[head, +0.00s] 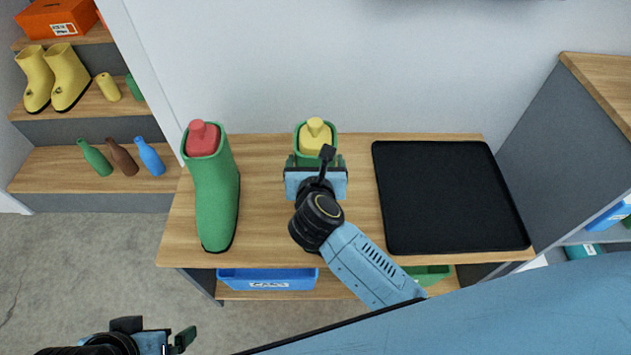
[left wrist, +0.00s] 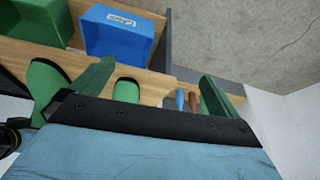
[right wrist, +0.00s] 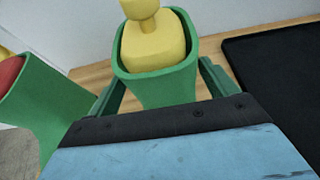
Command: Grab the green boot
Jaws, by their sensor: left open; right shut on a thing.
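A green boot (head: 302,138) with a yellow bottle-like object (head: 315,137) in its top stands mid-table. My right gripper (head: 316,163) is shut on this boot; in the right wrist view a finger lies on each side of the boot (right wrist: 155,92). Its lower part is hidden by my gripper and arm. A second green boot (head: 214,200) with a red bottle-like object (head: 202,139) in its top stands upright at the table's left. My left gripper (head: 156,334) is open at the lower left, apart from both boots; its spread fingers show in the left wrist view.
The wooden table (head: 267,190) holds a black tray (head: 445,195) at right. A blue bin (head: 267,279) and a green bin (head: 428,274) sit on the shelf below. Stepped shelves (head: 60,160) at left hold yellow boots (head: 68,78) and bottles. A wall stands close behind the table.

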